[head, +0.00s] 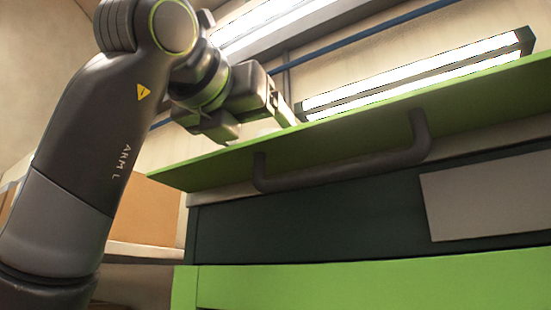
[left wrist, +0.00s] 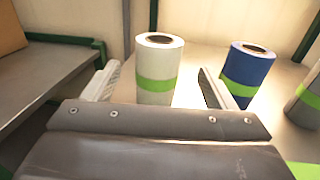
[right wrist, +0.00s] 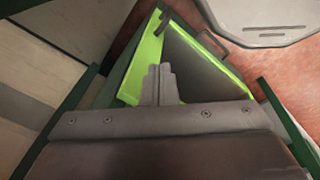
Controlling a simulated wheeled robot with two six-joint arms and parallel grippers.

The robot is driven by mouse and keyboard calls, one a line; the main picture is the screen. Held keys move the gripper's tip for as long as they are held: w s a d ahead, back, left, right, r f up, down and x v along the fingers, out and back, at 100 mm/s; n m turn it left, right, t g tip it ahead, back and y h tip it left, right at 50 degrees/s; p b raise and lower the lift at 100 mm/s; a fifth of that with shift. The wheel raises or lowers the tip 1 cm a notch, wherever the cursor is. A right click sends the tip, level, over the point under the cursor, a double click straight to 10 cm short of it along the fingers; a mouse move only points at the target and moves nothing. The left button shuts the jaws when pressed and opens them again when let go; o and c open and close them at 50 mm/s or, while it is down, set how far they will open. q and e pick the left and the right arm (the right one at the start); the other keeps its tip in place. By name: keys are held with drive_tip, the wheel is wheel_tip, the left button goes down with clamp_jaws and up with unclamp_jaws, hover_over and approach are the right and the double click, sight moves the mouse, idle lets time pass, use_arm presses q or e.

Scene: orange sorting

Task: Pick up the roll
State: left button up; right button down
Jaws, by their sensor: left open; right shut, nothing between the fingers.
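In the left wrist view a white roll (left wrist: 156,60) with a green band and a dark core hole stands upright. My left gripper (left wrist: 158,72) is open, with one finger on each side of that roll in the picture; I cannot tell whether they touch it. A blue roll (left wrist: 252,66) with a green band stands to the right, beyond the right finger. In the head view my left gripper (head: 284,108) is above the green panel's far edge, and the rolls are mostly hidden there. My right gripper (right wrist: 160,70) is shut and empty in the right wrist view.
A grey shelf (left wrist: 45,75) with a cardboard box (left wrist: 8,30) lies left. The green panel (head: 340,115) with a dark handle (head: 340,168) blocks the head view. A green-edged compartment (right wrist: 200,65) lies beyond my right gripper.

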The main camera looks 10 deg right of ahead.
use_arm(q)
drive_tip(key=shift+w+a+r, duration=0.1)
drive_tip(key=shift+w, duration=0.25)
drive_tip(key=p+x, duration=0.3)
drive_tip(key=x, duration=0.1)
drive_tip(key=shift+d, duration=0.3)
drive_tip(key=shift+w+d, duration=0.15)
drive_tip(key=shift+d, duration=0.05)
drive_tip(key=shift+a, duration=0.2)
drive_tip(key=shift+c, duration=0.3)
drive_tip(key=shift+a, duration=0.25)
drive_tip(key=c, duration=0.5)
drive_tip(key=shift+d, duration=0.2)
drive_tip(key=c, duration=0.5)
drive_tip(key=shift+c, duration=0.2)
